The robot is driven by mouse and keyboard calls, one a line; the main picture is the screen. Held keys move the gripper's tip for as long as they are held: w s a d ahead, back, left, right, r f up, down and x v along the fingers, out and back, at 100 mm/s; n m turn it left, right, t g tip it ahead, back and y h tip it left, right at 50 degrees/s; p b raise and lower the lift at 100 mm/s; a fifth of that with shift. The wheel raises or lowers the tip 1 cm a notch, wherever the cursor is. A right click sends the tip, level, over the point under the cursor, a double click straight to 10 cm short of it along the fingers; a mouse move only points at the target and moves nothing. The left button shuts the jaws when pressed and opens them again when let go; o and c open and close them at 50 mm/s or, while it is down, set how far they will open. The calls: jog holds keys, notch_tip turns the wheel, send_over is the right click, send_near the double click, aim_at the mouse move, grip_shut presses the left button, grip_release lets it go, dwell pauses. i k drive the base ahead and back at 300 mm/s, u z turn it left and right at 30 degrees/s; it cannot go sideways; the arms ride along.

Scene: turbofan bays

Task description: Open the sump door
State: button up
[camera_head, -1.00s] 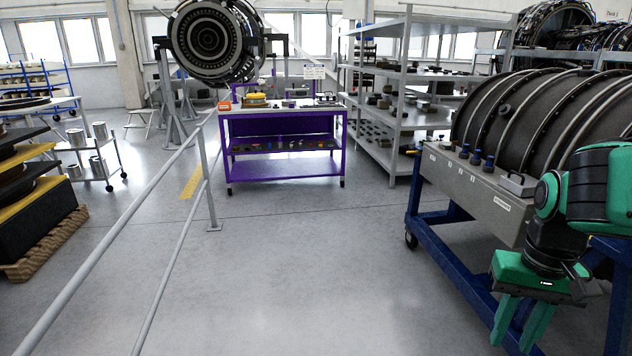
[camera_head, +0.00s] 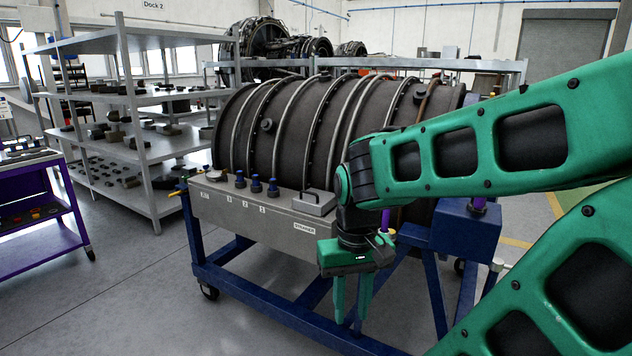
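A long grey metal box (camera_head: 262,214) runs along the near side of a dark ribbed engine casing (camera_head: 310,125) on a blue wheeled stand. On its top are several blue-capped fittings (camera_head: 256,184) and, at the right, a small grey block with a dark handle (camera_head: 313,202). A white label (camera_head: 304,229) is on its front face, too small to read surely. No part is clearly marked as the sump door. My gripper (camera_head: 351,312) points down in front of the box's right end, its two green fingers apart and nothing seen between them. My arm hides the casing's lower right.
The blue stand (camera_head: 262,299) has rails and legs below and behind my gripper. Grey shelving (camera_head: 110,143) with parts stands at the left, beside a purple cart (camera_head: 40,220). The floor at the lower left is clear.

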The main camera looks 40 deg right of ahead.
aim_at(317, 203)
jog(key=z, duration=0.35)
jog(key=i, duration=1.25)
jog(key=z, duration=0.4)
